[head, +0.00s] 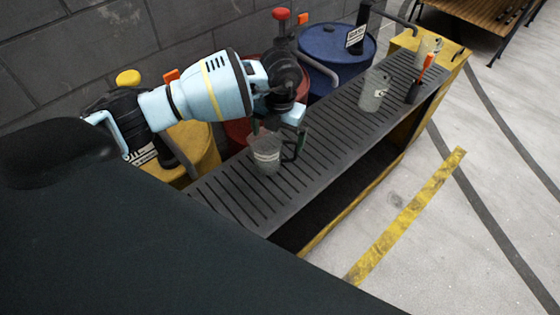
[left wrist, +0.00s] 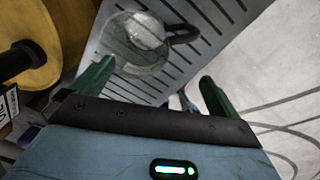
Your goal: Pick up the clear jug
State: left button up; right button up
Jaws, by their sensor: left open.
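A clear jug (head: 267,156) with a pale label stands upright on the slatted dark grate (head: 325,128), near its close end. In the left wrist view the clear jug (left wrist: 133,45) lies just beyond the fingertips, toward the left finger, with its dark handle (left wrist: 184,34) pointing right. My left gripper (head: 277,140) is open, with green fingers pointing down at the jug. In the left wrist view the left gripper (left wrist: 157,70) has nothing held between its fingers. I cannot tell whether a finger touches the jug. My right gripper is not in view.
Another see-through vessel (head: 373,92) stands farther along the grate, with a dark cup holding an orange-handled tool (head: 426,67) beyond it. Yellow (head: 196,145), red and blue drums (head: 336,55) stand behind the grate by the wall.

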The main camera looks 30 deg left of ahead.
pick_arm(q)
send_over(277, 162)
jog(key=shift+w+a+f, duration=0.1)
jog(key=shift+w+f, duration=0.05)
jog(key=shift+f, duration=1.15)
jog(key=shift+w+f, duration=0.1)
jog(key=shift+f, duration=1.15)
grip_shut()
